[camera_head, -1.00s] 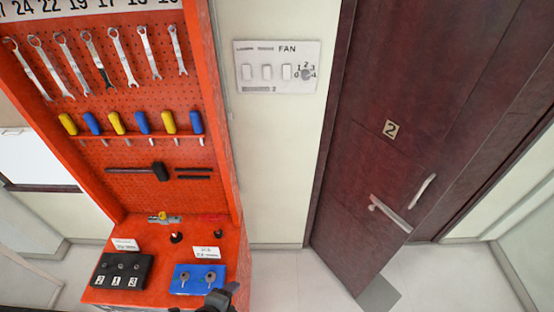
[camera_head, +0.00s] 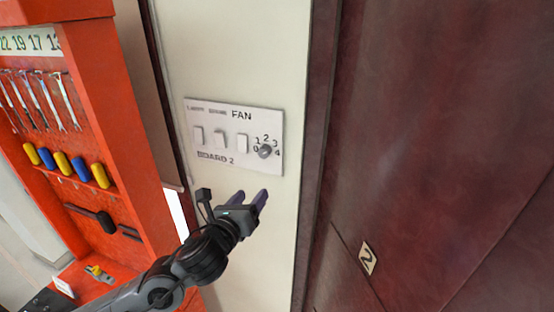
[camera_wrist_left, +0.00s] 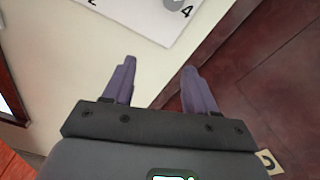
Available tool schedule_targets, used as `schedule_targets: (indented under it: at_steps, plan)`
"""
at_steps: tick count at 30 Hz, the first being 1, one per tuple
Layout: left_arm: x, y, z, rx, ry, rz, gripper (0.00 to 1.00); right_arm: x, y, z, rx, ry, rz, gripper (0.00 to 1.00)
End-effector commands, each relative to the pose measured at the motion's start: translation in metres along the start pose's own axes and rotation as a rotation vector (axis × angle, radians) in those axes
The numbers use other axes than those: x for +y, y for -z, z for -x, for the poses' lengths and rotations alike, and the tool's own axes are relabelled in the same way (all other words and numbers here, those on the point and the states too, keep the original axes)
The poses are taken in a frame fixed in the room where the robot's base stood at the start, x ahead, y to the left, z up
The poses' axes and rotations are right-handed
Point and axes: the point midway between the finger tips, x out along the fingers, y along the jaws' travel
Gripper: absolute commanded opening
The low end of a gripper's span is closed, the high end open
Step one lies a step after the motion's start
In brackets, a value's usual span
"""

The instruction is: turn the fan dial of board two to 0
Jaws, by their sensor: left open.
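Board two (camera_head: 225,168) is a white panel on the cream wall, marked BOARD 2, with several white switches and the word FAN. The fan dial (camera_head: 264,151) is a small grey round knob at its right end, with numbers 0 to 4 around it. I cannot tell where it points. My left gripper (camera_head: 252,197) is open and empty, below the dial and apart from it. In the left wrist view the left gripper (camera_wrist_left: 157,68) points toward the board (camera_wrist_left: 140,15), and part of the dial (camera_wrist_left: 177,4) shows at the top edge. My right gripper is not in view.
An orange tool rack (camera_head: 120,130) with wrenches and screwdrivers stands on the left. A dark red door (camera_head: 430,130) with a 2 plate (camera_head: 367,258) is on the right. The wall around the board is bare.

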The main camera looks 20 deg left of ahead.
Motion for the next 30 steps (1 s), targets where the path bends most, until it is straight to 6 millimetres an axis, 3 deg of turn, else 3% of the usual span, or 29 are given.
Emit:
schedule_targets:
  at_steps: [3, 7, 11, 24, 30]
  plan:
    - [-0.003, -0.035, -0.001, -0.067, 0.008, -0.018, 0.57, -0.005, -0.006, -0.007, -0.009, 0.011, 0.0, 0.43]
    - [-0.008, -0.055, -0.003, -0.101, 0.017, -0.02, 0.57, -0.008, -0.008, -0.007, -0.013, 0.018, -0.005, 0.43]
    - [-0.011, -0.061, -0.012, -0.107, 0.02, -0.017, 0.57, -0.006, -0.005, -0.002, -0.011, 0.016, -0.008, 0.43]
    - [-0.013, -0.069, -0.079, -0.106, 0.019, -0.017, 0.57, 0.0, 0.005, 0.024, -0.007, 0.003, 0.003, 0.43]
    - [-0.013, -0.07, -0.099, -0.106, 0.019, -0.017, 0.57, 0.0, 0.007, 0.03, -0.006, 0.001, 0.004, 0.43]
